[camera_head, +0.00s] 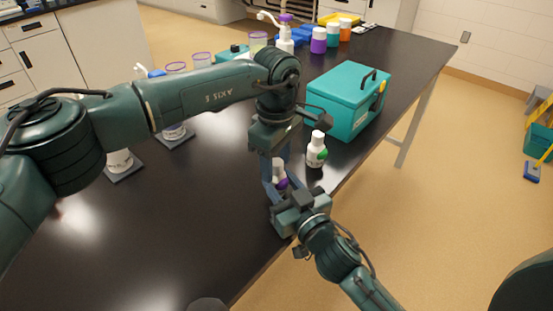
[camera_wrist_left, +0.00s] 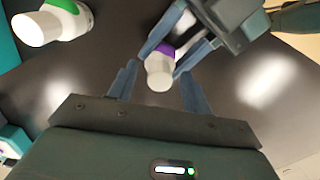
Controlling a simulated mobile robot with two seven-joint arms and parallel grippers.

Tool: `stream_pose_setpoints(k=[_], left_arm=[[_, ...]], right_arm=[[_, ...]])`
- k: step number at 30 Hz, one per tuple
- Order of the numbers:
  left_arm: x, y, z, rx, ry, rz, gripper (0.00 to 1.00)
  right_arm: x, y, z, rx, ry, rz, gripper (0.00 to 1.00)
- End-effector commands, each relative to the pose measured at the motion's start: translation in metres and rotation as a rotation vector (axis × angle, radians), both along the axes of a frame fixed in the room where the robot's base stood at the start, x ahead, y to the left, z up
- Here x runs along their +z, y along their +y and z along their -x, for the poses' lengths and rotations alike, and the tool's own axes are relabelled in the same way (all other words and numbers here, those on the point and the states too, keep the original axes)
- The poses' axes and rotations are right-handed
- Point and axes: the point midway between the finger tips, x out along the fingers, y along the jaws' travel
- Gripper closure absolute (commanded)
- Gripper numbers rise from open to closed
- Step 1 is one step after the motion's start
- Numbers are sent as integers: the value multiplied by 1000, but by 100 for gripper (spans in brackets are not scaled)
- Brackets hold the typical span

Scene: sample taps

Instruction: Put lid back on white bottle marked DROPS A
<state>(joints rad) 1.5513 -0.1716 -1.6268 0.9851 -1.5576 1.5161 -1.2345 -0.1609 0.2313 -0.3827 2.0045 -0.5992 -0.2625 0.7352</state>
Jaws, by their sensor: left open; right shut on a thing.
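A small white bottle with a purple band (camera_head: 281,184) is upright between the jaws of my right gripper (camera_head: 282,188), which is shut on it. The left wrist view shows its round white top (camera_wrist_left: 159,76). I cannot tell whether that top is a lid. My left gripper (camera_wrist_left: 158,84) is open, pointing down from above, with one finger on each side of the white top. A second white bottle with a green band (camera_head: 316,150) stands apart on the black table to the right, with a white top (camera_wrist_left: 36,29). No marking is readable on either bottle.
A teal case with a black handle (camera_head: 347,100) stands behind the green-banded bottle. Purple and orange-labelled jars (camera_head: 319,40) and a pump bottle (camera_head: 285,36) stand at the far end. The black table (camera_head: 200,230) is clear in front, and its edge is close by on the right.

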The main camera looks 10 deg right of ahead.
Motion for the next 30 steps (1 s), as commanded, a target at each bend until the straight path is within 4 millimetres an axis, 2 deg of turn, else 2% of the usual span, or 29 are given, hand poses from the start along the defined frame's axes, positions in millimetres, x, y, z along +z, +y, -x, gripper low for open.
stream_pose_setpoints(k=[5,8,21,25,30], left_arm=[[4,0,0,1,-1,1,51],[15,0,-1,1,-3,2,51],[102,0,0,2,-3,2,51],[115,0,0,0,-1,1,51],[120,0,0,0,0,0,51]], right_arm=[[0,0,0,1,0,0,100],[0,0,0,1,0,0,100],[0,0,0,1,0,0,100],[0,0,0,1,0,0,100],[0,0,0,1,0,0,100]])
